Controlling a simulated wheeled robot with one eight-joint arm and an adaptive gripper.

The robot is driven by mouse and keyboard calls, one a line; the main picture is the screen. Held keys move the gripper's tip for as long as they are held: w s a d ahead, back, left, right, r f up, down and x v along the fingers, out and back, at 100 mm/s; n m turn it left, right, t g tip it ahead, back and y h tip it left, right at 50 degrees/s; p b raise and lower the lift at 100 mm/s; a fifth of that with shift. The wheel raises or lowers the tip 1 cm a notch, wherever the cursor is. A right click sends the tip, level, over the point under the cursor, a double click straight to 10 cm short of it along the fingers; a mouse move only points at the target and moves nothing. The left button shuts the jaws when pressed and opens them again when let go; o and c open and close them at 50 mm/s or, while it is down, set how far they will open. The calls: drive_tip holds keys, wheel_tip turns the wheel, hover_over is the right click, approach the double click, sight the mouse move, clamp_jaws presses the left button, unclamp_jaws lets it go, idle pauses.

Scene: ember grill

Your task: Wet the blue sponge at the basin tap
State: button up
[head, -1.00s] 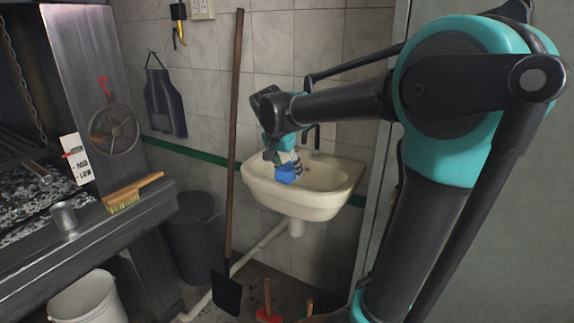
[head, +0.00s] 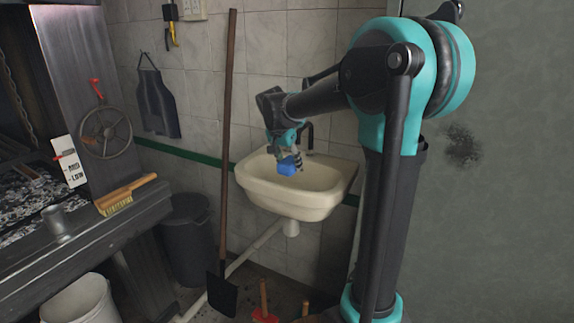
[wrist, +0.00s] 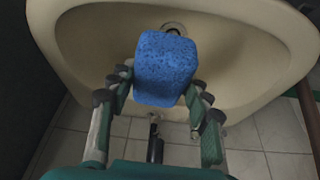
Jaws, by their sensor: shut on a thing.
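The blue sponge (wrist: 166,68) is held between the two fingers of my gripper (wrist: 160,92), which is shut on it. In the head view the sponge (head: 289,165) hangs from my gripper (head: 287,152) over the bowl of the cream basin (head: 285,200). The basin (wrist: 265,85) fills most of the wrist view, with its drain (wrist: 173,29) just beyond the sponge. The dark tap (head: 310,138) stands at the back of the basin, close to my gripper. In the wrist view a dark tap (wrist: 155,138) shows below the sponge. I cannot see any water.
A long-handled shovel (head: 226,150) leans on the wall just left of the basin. A dark bin (head: 190,240) stands left of it. A brush (head: 126,195) and a metal cup (head: 57,222) sit on the grill ledge. A red plunger-like tool (head: 264,305) stands on the floor.

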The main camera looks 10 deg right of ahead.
drive_tip(key=shift+w+d+f, duration=0.2)
drive_tip(key=shift+w+d, duration=0.15)
drive_tip(key=shift+w, duration=0.5)
drive_tip(key=shift+w+d+f, duration=0.2)
drive_tip(key=shift+w+d, duration=0.2)
drive_tip(key=shift+w, duration=0.5)
drive_tip(key=shift+w+d+f, duration=0.2)
drive_tip(key=shift+w+d, duration=0.15)
drive_tip(key=shift+w, duration=0.5)
drive_tip(key=s+d, duration=0.2)
drive_tip(key=s, duration=0.5)
drive_tip(key=shift+s+d, duration=0.15)
drive_tip(key=shift+s, duration=0.25)
drive_tip(key=s+d+r, duration=0.1)
drive_tip(key=s+r, duration=0.3)
drive_tip(key=shift+s+d, duration=0.2)
drive_tip(key=shift+s, duration=0.2)
idle(0.7)
